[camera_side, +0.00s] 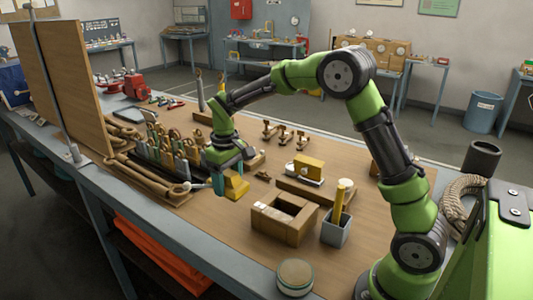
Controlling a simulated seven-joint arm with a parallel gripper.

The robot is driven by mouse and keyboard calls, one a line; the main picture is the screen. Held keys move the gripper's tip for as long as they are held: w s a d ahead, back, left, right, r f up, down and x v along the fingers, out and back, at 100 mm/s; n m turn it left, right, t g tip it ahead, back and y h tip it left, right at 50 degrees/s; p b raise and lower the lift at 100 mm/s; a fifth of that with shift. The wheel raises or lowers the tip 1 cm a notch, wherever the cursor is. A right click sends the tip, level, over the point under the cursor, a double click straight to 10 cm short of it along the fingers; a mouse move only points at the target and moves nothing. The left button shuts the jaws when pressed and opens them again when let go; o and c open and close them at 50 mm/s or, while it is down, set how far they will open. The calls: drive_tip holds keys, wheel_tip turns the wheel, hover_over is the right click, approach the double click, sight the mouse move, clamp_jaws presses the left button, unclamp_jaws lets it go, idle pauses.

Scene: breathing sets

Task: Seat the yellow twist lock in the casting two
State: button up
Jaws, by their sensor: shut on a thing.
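My gripper (231,172) is left of the middle of the bench, pointing down, with teal fingers. It is shut on a yellow piece (237,188), which I take to be the yellow twist lock. The piece is low, close to the bench top; I cannot tell whether it touches the wood. Its upper part is hidden by the fingers. A brown block-like box with openings in its top (285,218) stands to the right and nearer the camera. It may be a casting, but no marking for casting two is readable. Another yellow block (308,167) sits on a wooden base farther right.
A grey cup with a yellow stick (337,227) stands right of the brown box. A round tin (295,277) is at the front edge. A rack of tools (165,155) is close left of my gripper. Small brown pieces (285,135) stand behind. Bare wood lies in front of the gripper.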

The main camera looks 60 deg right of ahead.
drive_tip(key=s+d+r, duration=0.2)
drive_tip(key=s+d, duration=0.2)
drive_tip(key=s, duration=0.2)
drive_tip(key=s+d+r, duration=0.2)
drive_tip(key=s+d, duration=0.1)
drive_tip(key=s, duration=0.4)
drive_tip(key=shift+d+r, duration=0.4)
drive_tip(key=shift+f, duration=0.15)
drive_tip(key=shift+f, duration=2.8)
drive_tip(key=shift+f, duration=2)
drive_tip(key=o, duration=1.6)
drive_tip(key=shift+s, duration=0.1)
